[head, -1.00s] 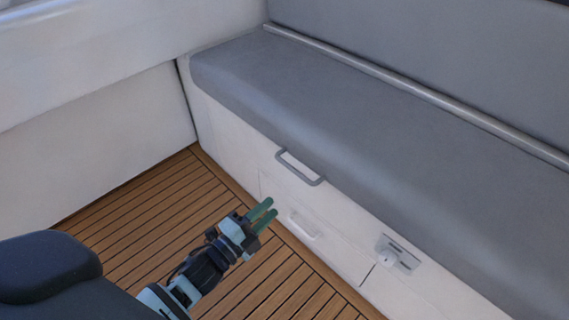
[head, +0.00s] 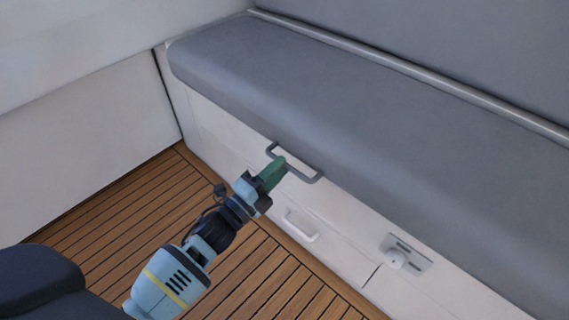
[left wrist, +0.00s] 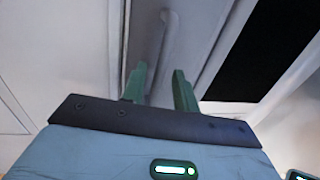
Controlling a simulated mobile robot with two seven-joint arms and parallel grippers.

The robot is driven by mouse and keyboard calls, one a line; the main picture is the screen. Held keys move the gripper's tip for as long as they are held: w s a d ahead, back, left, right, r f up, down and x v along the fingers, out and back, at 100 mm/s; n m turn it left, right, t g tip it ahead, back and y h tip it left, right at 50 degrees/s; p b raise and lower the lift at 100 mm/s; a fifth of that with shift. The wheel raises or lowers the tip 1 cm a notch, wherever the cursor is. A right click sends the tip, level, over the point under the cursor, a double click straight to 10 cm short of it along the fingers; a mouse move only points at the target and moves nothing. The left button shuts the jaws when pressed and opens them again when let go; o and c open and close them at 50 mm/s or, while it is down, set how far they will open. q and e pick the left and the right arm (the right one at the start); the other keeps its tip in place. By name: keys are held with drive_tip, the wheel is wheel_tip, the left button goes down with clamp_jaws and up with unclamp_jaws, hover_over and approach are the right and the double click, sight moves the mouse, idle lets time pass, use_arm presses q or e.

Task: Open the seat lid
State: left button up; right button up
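The seat lid (head: 330,110) is the long grey cushioned bench top, lying flat and closed on its white base. A grey U-shaped handle (head: 312,180) sticks out below its front edge. My left gripper (head: 278,168) is at the handle's left half, its green fingertips overlapping the bar in the head view. In the left wrist view, the fingers (left wrist: 159,85) stand apart with a gap between them, and the handle bar (left wrist: 168,40) shows beyond that gap. I cannot tell whether the fingers touch the bar. My right gripper is not in view.
A white drawer pull (head: 301,226) sits lower on the bench front. A latch panel with a round knob (head: 396,258) is to its right. A rail (head: 400,68) runs along the seat's back. The slatted wooden floor (head: 120,215) is clear in front of the bench.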

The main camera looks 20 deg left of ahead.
use_arm(q)
drive_tip(key=shift+x, duration=1.3)
drive_tip(key=shift+c, duration=0.4)
clamp_jaws()
